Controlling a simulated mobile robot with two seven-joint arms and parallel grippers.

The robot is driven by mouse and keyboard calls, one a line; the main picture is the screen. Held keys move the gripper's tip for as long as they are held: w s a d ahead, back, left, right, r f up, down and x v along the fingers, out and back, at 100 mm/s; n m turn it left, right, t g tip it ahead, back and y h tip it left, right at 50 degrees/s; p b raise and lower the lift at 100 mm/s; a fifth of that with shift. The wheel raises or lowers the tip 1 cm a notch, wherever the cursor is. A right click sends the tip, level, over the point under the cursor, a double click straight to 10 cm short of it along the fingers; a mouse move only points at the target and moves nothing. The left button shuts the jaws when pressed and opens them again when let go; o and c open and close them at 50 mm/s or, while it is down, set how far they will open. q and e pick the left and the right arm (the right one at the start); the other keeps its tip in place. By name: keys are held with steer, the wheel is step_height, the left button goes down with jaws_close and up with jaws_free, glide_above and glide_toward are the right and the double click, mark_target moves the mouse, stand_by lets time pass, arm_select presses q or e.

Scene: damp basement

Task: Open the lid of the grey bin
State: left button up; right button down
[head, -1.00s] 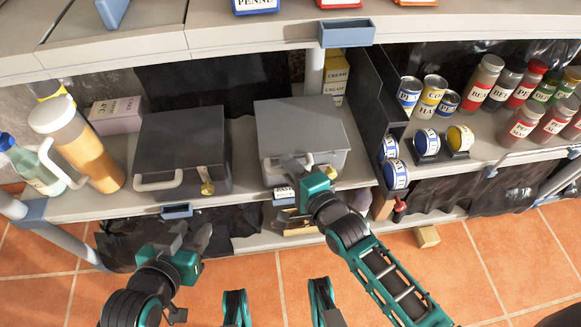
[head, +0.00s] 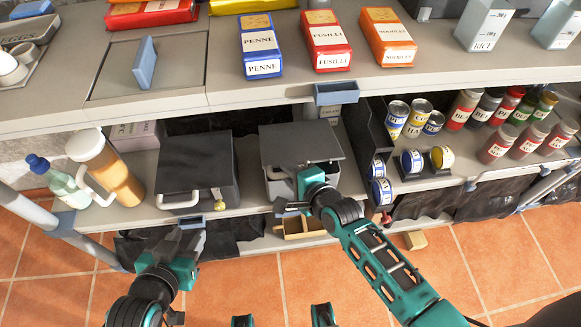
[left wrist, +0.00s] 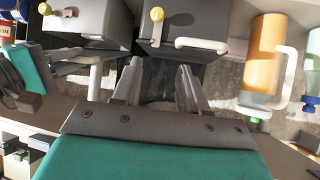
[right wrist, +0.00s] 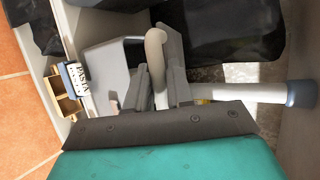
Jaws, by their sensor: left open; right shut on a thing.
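The grey bin (head: 279,188) stands on the shelf under the counter, right of a dark bin. Its lid (head: 300,143) looks raised a little at the front, with a dark gap above the body; how far is hard to tell. My right gripper (head: 302,191) is at the bin's front, shut on the pale lid handle (right wrist: 155,45), which runs between its fingers in the right wrist view (right wrist: 160,92). The gripper partly hides the bin's front. My left gripper (head: 188,243) is open and empty, low in front of the dark bin; its spread fingers show in the left wrist view (left wrist: 157,88).
The dark bin (head: 196,165) is closed, beside a jug (head: 115,178) and a bottle (head: 62,185). A dark divider (head: 365,140) and cans stand right of the grey bin. The counter edge (head: 240,95) overhangs behind and above the lid. Open floor lies in front.

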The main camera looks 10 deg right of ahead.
steer(key=shift+w+r+g+p, duration=0.2)
steer(key=shift+r+g+p, duration=0.3)
steer(key=shift+r+p, duration=0.7)
arm_select(q)
step_height(320, 180, up, 7)
steer(key=a+p, duration=0.1)
steer(key=p, duration=0.3)
steer(key=shift+s, duration=0.25)
arm_select(e)
steer(key=shift+w+r, duration=0.75)
steer(key=shift+r, duration=0.3)
steer(key=shift+w+r, duration=0.75)
steer(key=shift+r, duration=0.3)
steer(key=c, duration=1.1)
jaws_free()
steer(key=shift+s, duration=0.1)
arm_select(q)
steer(key=shift+r+p, duration=0.2)
steer(key=shift+p, duration=0.25)
arm_select(e)
steer(key=v, duration=1.3)
